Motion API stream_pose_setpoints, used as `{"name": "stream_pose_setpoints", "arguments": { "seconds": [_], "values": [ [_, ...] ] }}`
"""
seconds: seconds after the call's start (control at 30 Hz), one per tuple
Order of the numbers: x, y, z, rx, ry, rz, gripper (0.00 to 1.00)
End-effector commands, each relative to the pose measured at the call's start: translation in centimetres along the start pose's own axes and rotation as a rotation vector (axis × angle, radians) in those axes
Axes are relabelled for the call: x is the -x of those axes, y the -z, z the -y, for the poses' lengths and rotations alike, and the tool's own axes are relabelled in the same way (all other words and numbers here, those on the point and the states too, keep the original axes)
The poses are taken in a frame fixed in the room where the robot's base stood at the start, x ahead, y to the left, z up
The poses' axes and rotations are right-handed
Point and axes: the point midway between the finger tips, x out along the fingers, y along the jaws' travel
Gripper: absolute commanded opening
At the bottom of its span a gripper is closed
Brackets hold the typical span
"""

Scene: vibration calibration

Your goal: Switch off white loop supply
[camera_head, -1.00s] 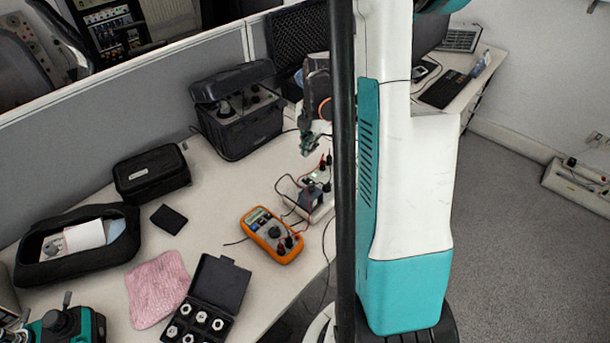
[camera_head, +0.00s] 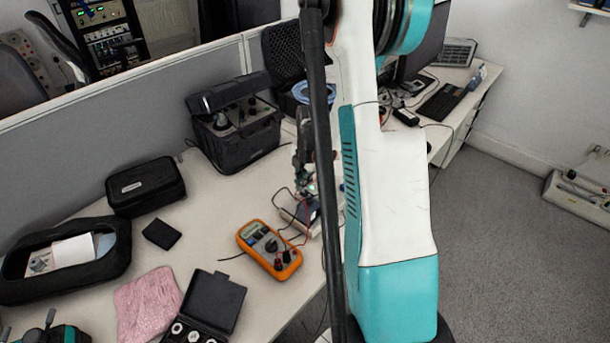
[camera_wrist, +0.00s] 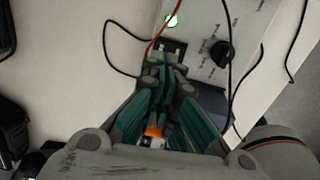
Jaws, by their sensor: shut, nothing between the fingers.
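In the head view the supply (camera_head: 290,217) is partly hidden behind my gripper (camera_head: 308,192) and arm.
An orange multimeter (camera_head: 268,249) lies in front of the supply, joined by leads. A black instrument case (camera_head: 236,125) stands behind. A small black case (camera_head: 145,186), a pink cloth (camera_head: 148,305) and a black box of fittings (camera_head: 212,300) are to the left.

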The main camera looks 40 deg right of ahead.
Motion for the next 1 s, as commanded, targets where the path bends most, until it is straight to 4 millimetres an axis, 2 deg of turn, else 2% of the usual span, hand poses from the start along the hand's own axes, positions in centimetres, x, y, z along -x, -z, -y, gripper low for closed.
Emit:
{"name": "stream_pose_setpoints", "arguments": {
  "seconds": [0.03, 0.23, 0.7, 0.87, 1.0],
  "values": [
    [-1.1, 0.0, 0.0, 0.0, 0.0, 0.0, 0.0],
    [-3.0, 0.0, 0.0, 0.001, 0.0, 0.0, 0.0],
    [-3.3, 0.0, 0.0, 0.0, 0.0, 0.0, 0.0],
    [-4.4, 0.0, -0.3, 0.002, 0.007, 0.0, 0.0],
    [-4.1, 0.0, -0.2, 0.0, 0.009, -0.001, 0.0]
  ]
}}
